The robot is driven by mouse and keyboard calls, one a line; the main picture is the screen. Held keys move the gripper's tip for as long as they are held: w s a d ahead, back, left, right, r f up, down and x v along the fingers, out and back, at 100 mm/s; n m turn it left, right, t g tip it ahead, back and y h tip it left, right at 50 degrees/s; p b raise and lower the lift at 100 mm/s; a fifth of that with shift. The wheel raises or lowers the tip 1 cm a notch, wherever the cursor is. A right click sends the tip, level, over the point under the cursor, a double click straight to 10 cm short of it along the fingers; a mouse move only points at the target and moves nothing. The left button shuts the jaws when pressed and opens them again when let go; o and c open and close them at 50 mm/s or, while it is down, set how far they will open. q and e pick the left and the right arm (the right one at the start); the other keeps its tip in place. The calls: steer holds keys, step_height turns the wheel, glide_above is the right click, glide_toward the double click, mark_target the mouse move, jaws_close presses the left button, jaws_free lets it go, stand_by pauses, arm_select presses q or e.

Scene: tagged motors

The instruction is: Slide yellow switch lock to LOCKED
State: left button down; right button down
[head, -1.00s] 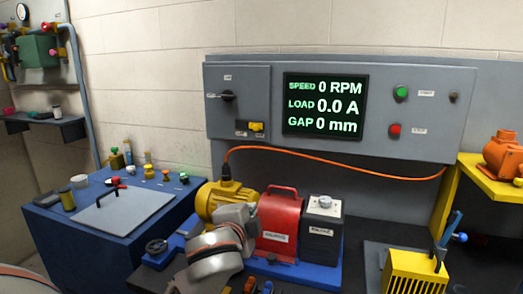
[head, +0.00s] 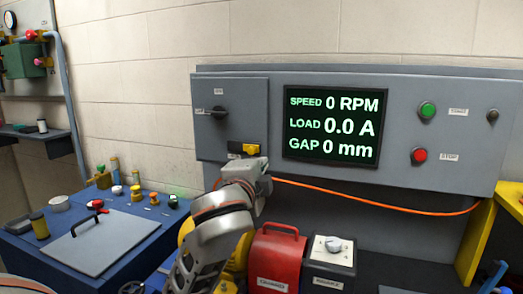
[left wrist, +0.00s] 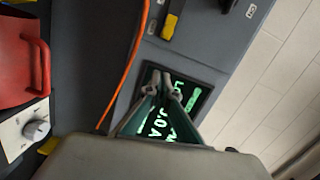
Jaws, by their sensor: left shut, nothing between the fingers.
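The yellow switch lock (head: 250,149) sits on the lower right of the grey switch box, below a black rotary handle (head: 219,112). Part of it is behind my left gripper (head: 258,166) in the head view. In the left wrist view the lock (left wrist: 168,30) shows as a yellow and dark bar on the panel, beyond the fingertips and apart from them. My left gripper (left wrist: 160,80) is shut and empty, its fingers in front of the display in that view. The label under the lock is too small to read. My right gripper is not in view.
The display (head: 333,126) and the green (head: 427,110) and red (head: 419,155) buttons are right of the lock. An orange cable (head: 370,202) runs below the panel. A red case (head: 276,258) and a dark box with a white knob (head: 331,246) stand below.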

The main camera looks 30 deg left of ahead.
mark_target(243, 146)
arm_select(q)
steer(key=shift+w+a+f+p, duration=0.1)
steer(key=shift+w+a+p, duration=0.05)
steer(key=shift+w+a, duration=1.2)
steer(key=shift+w+a+f+p, duration=0.15)
steer(key=shift+w+a, duration=0.9)
steer(key=shift+w, duration=0.55)
steer(key=shift+w+a+f+p, duration=0.1)
steer(key=shift+w+a, duration=1.1)
steer(key=shift+w, duration=0.25)
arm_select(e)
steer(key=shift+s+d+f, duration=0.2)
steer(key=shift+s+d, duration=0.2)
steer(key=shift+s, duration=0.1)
arm_select(q)
steer(key=shift+a, duration=0.15)
steer(key=a, duration=0.2)
steer(key=s+a, duration=0.1)
steer(key=a, duration=0.2)
steer(key=shift+s+a, duration=0.25)
steer(key=shift+a, duration=0.15)
steer(key=shift+d, duration=0.1)
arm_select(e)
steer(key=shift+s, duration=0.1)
arm_select(q)
steer(key=shift+r, duration=0.1)
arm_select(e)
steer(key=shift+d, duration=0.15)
